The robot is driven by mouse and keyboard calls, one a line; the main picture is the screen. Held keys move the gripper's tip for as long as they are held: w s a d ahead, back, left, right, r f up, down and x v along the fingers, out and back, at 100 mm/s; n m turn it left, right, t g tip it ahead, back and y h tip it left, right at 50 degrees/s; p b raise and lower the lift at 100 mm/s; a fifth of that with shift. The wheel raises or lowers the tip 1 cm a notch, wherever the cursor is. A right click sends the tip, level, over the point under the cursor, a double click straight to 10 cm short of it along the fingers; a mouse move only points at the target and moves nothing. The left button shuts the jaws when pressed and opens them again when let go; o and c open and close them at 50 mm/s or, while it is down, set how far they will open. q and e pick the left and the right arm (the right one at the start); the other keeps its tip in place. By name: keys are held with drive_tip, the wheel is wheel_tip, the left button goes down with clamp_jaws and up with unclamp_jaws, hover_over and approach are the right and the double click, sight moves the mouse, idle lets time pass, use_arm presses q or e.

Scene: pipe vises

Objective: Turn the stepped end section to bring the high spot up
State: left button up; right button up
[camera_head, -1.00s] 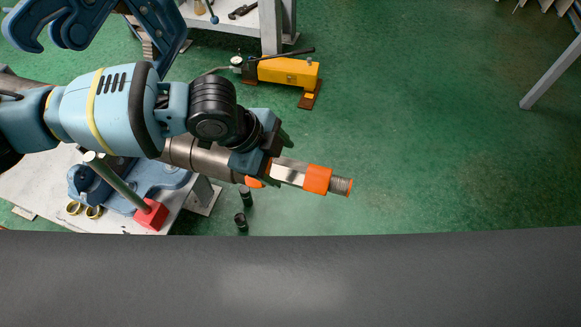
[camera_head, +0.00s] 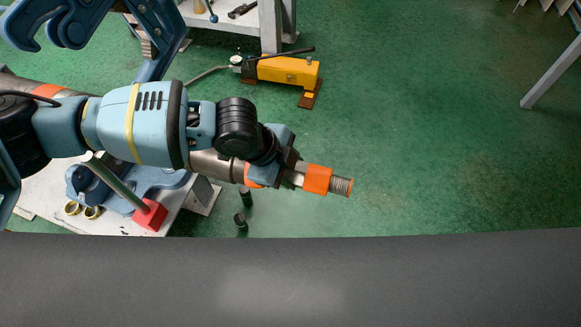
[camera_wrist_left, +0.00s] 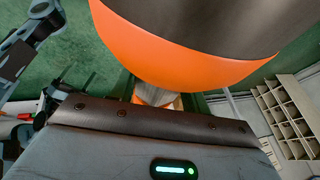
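A thick grey-brown pipe (camera_head: 215,165) runs toward the right from the bench. Its stepped end section has a bright metal length (camera_head: 298,180), an orange band (camera_head: 317,179) and a threaded tip (camera_head: 342,186). My left gripper (camera_head: 288,172) is at the bright length, between the orange bands, and covers most of it. In the left wrist view a large orange band (camera_wrist_left: 180,70) fills the top and a small bright part (camera_wrist_left: 155,96) shows below it. The fingertips are largely hidden, so their grip is unclear. A high spot cannot be made out. My right gripper is out of view.
A blue vise (camera_head: 150,178) with a red-ended bar (camera_head: 150,214) sits on a white bench (camera_head: 115,222), beside brass rings (camera_head: 80,209). A yellow pump (camera_head: 288,71) stands on the green floor. The floor to the right is open.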

use_arm(q)
drive_tip(key=shift+c, duration=1.4)
drive_tip(key=shift+o, duration=0.2)
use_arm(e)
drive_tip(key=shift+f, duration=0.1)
